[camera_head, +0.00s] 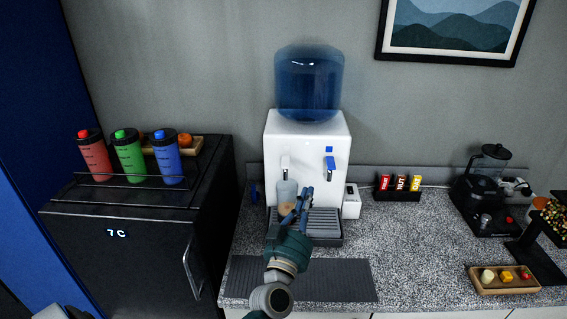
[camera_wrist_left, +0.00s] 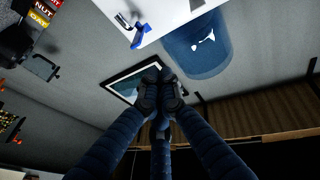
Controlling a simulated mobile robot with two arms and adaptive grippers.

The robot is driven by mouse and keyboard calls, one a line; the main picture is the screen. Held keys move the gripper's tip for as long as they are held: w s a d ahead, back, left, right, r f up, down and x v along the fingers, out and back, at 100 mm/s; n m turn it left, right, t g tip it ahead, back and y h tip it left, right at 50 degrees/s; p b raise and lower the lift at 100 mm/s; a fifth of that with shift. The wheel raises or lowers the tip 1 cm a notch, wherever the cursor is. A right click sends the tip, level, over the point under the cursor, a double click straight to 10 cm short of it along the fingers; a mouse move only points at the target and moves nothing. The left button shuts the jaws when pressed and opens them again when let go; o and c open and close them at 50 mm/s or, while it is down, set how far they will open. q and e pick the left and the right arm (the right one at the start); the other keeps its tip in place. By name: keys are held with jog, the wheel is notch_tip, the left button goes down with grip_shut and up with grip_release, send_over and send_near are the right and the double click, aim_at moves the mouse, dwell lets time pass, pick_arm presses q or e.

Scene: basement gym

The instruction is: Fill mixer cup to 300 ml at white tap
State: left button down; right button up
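The mixer cup (camera_head: 286,189) is a translucent grey cup with a tan lower part. It is upright beneath the white tap (camera_head: 285,163) of the white water dispenser (camera_head: 306,137), at the left of the drip tray (camera_head: 322,238). Its level marks are too small to read. My left gripper (camera_head: 306,191) is just right of and in front of the cup, partly overlapping it. In the left wrist view its dark fingertips (camera_wrist_left: 160,86) are together, pointing up, with no cup visible between them. The blue tap (camera_head: 330,163) is to the right. My right gripper is not in view.
A black fridge (camera_head: 120,260) with three bottles (camera_head: 129,155) on top stands left. A dark mat (camera_head: 340,280) lies in front; the middle right counter is clear.

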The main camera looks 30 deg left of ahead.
pick_arm(q)
jog(key=s+a+r+n+g+y, duration=0.1)
jog(key=a+r+n+y, duration=0.1)
jog(key=a+n+y, duration=0.2)
jog(key=a+y, duration=0.2)
jog(key=shift+s+a+r+g, duration=0.2)
jog(key=shift+a+r+g, duration=0.1)
jog(key=shift+a, duration=0.05)
notch_tip(320, 180, up, 3)
send_over(284, 165)
jog(key=s+d, duration=0.1)
jog(key=s, duration=0.1)
notch_tip(284, 165, down, 3)
jog(key=b, duration=0.4)
jog(key=shift+w, duration=0.1)
jog(key=shift+d+f+b, duration=0.1)
jog(key=shift+f+b, duration=0.3)
jog(key=shift+b, duration=0.4)
